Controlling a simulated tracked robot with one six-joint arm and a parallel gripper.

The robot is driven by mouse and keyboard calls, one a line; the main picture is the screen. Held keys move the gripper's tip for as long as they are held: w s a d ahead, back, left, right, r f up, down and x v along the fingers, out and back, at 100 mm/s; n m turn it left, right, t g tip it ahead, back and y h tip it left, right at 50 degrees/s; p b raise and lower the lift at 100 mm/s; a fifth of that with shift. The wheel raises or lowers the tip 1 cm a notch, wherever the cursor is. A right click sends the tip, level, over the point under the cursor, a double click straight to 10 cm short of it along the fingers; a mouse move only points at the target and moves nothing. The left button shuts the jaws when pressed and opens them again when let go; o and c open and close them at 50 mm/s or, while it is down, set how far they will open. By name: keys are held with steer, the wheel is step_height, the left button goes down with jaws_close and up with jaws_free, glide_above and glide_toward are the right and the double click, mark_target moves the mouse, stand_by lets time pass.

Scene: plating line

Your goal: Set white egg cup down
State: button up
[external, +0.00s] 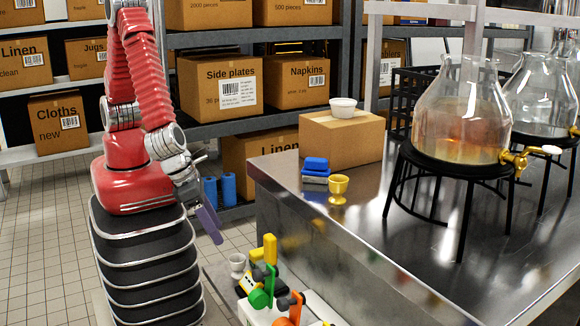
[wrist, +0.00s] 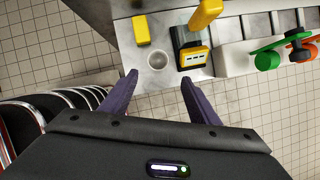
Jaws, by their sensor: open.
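The white egg cup (external: 237,264) stands upright on a low light-grey surface beside the steel table, left of a yellow-and-black device. In the wrist view the egg cup (wrist: 159,60) shows from above as a pale round rim. My gripper (wrist: 160,84) is open, its purple fingers apart and nothing between them. The cup is just beyond the fingertips, near the line between them. In the external view my gripper (external: 214,232) points down, above and left of the cup. Whether a finger touches the cup cannot be told.
The yellow-and-black device (wrist: 194,56) stands close right of the cup, and a yellow block (wrist: 141,30) behind it. Green (external: 261,297) and orange (external: 290,306) levered devices are farther along. The steel table (external: 420,265) holds a yellow egg cup (external: 338,188) and glass dispensers (external: 462,120).

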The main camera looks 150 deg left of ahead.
steer(key=shift+m, duration=0.3)
glide_above(237, 261)
steer(key=w+d, duration=0.1)
steer(key=d, duration=0.2)
steer(key=shift+w+a+f, duration=0.1)
steer(key=shift+f, duration=1.9)
steer(key=shift+w+f, duration=0.1)
steer(key=shift+f, duration=1.9)
steer(key=shift+s+x, duration=0.1)
steer(key=shift+x, duration=1.2)
steer(key=shift+s+x, duration=0.15)
steer(key=shift+x, duration=1.15)
steer(key=shift+a, duration=0.15)
steer(key=shift+r, duration=0.1)
steer(key=c, duration=1.1)
